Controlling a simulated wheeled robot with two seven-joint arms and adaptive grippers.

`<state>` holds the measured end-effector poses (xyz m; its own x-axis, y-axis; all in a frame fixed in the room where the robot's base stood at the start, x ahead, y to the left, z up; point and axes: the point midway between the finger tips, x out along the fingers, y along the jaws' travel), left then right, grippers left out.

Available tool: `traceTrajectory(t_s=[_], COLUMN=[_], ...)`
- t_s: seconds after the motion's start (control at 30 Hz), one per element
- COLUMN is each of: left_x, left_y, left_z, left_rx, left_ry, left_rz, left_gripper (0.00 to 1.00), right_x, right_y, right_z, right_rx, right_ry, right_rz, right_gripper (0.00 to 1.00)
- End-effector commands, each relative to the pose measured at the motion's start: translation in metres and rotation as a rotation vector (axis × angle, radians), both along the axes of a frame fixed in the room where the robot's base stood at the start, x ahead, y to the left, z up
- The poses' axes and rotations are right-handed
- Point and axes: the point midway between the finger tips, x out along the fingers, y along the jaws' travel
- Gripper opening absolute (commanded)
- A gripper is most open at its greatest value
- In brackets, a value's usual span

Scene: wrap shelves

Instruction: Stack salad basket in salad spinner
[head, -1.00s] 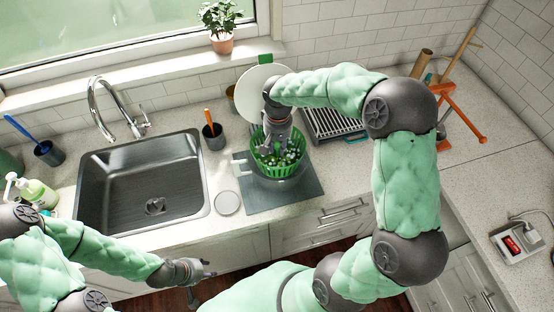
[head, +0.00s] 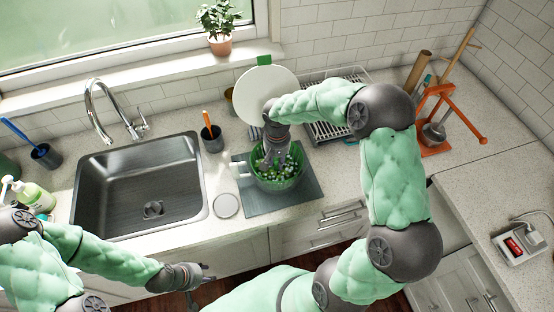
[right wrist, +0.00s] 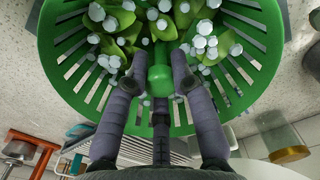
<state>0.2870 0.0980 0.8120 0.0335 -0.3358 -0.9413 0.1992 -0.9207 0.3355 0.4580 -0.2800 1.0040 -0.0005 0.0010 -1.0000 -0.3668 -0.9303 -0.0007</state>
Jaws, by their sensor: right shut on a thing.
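The green slotted salad basket (head: 280,181) holds leaves and pale round bits. It appears to sit down inside the see-through spinner bowl (head: 276,191) on a dark mat; I cannot tell whether it is fully seated. In the right wrist view the basket (right wrist: 262,72) fills the top, with a green post at its centre. My right gripper (head: 274,160) reaches down into the basket, its fingers (right wrist: 160,76) closed around that post. My left gripper (head: 204,281) is empty, fingers apart, in front of the counter, away from the basket.
The dark mat (head: 309,190) lies right of the sink (head: 140,207). A round white disc (head: 264,96) leans at the back, near a dish rack (head: 322,132). A small round lid (head: 226,205) and a cup (head: 212,140) stand to the left. An orange stand (head: 440,120) is at right.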

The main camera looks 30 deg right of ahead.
Motion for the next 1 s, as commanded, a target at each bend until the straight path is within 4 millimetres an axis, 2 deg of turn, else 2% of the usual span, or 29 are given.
traceTrajectory(t_s=[0.07, 0.1, 0.17, 0.5, 0.67, 1.0], left_x=[0.000, 0.000, 0.000, 0.000, 0.000, 0.000], left_y=[0.000, 0.000, 0.000, 0.000, 0.000, 0.000], left_z=[-0.003, -0.002, -0.002, -0.001, 0.006, 0.011], left_rx=[0.000, 0.000, 0.000, 0.000, 0.000, 0.000], left_ry=[0.000, 0.000, 0.000, 0.000, 0.000, 0.000], left_rz=[0.000, 0.000, 0.000, 0.000, 0.000, 0.000], left_gripper=[0.40, 0.40, 0.40, 0.40, 0.40, 0.40], right_x=[0.000, 0.000, 0.000, 0.000, 0.000, 0.001], right_y=[0.000, 0.000, 0.000, 0.000, 0.000, 0.000], right_z=[-0.003, -0.003, -0.002, -0.001, 0.009, 0.075], right_rx=[0.000, 0.000, 0.000, 0.000, 0.000, -0.001], right_ry=[-0.001, 0.000, 0.000, 0.000, -0.001, -0.005], right_rz=[0.000, 0.000, 0.000, 0.000, 0.000, 0.000], right_gripper=[0.00, 0.33, 0.49, 0.49, 0.49, 0.49])
